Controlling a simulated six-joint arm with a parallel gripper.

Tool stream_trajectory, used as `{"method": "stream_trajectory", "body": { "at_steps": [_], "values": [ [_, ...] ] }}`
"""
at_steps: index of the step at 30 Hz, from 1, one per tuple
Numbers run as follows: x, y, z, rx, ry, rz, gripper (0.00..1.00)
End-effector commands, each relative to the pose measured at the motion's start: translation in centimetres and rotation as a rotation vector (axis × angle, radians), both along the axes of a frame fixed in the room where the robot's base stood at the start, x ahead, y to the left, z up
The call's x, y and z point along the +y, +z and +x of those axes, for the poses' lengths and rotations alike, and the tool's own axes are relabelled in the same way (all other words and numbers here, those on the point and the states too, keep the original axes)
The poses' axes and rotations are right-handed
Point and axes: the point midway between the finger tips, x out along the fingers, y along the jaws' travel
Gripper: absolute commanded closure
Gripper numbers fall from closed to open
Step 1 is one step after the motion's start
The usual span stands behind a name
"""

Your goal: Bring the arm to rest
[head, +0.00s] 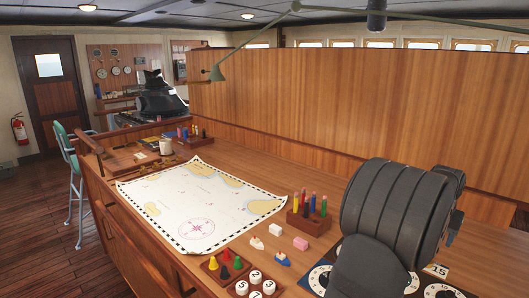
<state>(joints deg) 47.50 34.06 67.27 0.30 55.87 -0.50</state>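I cannot make out my gripper's fingers anywhere in the head view. A large dark grey, ribbed shape fills the lower right, over the desk. I cannot tell whether it is part of my arm. It hides part of the desk (240,160) and of a dark mat with white dials (319,279). No object can be seen in a grip.
A chart (190,205) lies flat on the desk. Nearer are a marker rack (308,222), small boats (283,260), a pink block (301,243), a peg tray (208,267) and numbered discs (256,277). A mug (166,146) stands behind. A wooden partition (350,100) backs the desk.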

Motion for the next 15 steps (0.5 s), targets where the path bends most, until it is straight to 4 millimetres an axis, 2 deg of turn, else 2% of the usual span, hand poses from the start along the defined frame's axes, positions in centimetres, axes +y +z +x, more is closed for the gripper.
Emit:
{"method": "stream_trajectory", "body": {
  "at_steps": [3, 15],
  "values": [
    [-0.7, -2.5, 0.7, 0.003, 0.000, 0.004, 0.35],
    [-2.9, -9.9, 2.8, 0.003, 0.000, 0.003, 0.35]
  ]
}}
